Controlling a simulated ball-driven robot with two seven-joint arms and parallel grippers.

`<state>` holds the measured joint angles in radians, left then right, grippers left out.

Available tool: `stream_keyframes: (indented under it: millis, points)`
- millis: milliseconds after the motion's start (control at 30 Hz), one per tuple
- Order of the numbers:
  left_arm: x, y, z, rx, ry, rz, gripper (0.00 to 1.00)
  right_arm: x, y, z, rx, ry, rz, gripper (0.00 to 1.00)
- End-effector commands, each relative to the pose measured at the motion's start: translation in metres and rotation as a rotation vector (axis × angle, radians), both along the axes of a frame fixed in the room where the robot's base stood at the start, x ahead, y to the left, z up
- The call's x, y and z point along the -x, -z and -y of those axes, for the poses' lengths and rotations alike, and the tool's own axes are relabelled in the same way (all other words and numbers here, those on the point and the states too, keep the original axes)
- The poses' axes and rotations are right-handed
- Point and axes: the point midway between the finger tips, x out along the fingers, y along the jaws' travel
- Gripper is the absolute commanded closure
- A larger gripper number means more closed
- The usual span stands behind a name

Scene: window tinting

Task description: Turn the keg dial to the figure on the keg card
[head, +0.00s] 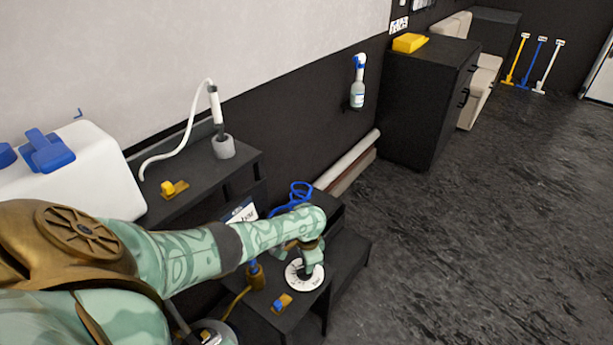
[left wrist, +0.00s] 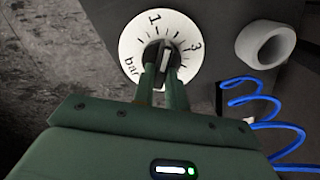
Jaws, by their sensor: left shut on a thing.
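The keg dial (head: 296,277) is a white disc with black marks and a black knob on a low dark stand. In the left wrist view the dial (left wrist: 132,48) shows the figures 1 and 3, tick marks and "bar". My left gripper (left wrist: 162,72) has its two fingers on either side of the knob (left wrist: 161,52) and is shut on it. In the head view my left gripper (head: 311,258) reaches down onto the dial. The keg card (head: 240,212) is white with dark writing, partly hidden behind my arm; its figure is not readable. My right gripper is not in view.
A blue coiled hose (head: 301,190) stands behind my left wrist, and a pale pipe end (left wrist: 265,45) is close to the dial. A small orange-and-blue valve (head: 282,303) is in front of the dial. A white tank (head: 90,180) stands at left. The floor at right is clear.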

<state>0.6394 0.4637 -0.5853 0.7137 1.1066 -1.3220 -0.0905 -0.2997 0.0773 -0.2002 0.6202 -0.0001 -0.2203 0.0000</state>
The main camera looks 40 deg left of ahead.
Motion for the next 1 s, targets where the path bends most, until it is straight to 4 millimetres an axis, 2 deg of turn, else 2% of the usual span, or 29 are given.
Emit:
stream_keyframes:
  millis: [500,700,1000]
  points:
    - [0.0011,-0.0007,0.0047,0.003,0.453,0.005,1.00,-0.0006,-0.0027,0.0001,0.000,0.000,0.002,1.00]
    - [0.0017,-0.0008,0.0055,0.004,0.569,0.006,1.00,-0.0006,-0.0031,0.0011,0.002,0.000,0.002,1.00]
    - [0.0021,-0.0010,0.0060,0.003,0.654,0.006,1.00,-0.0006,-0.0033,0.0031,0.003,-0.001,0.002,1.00]
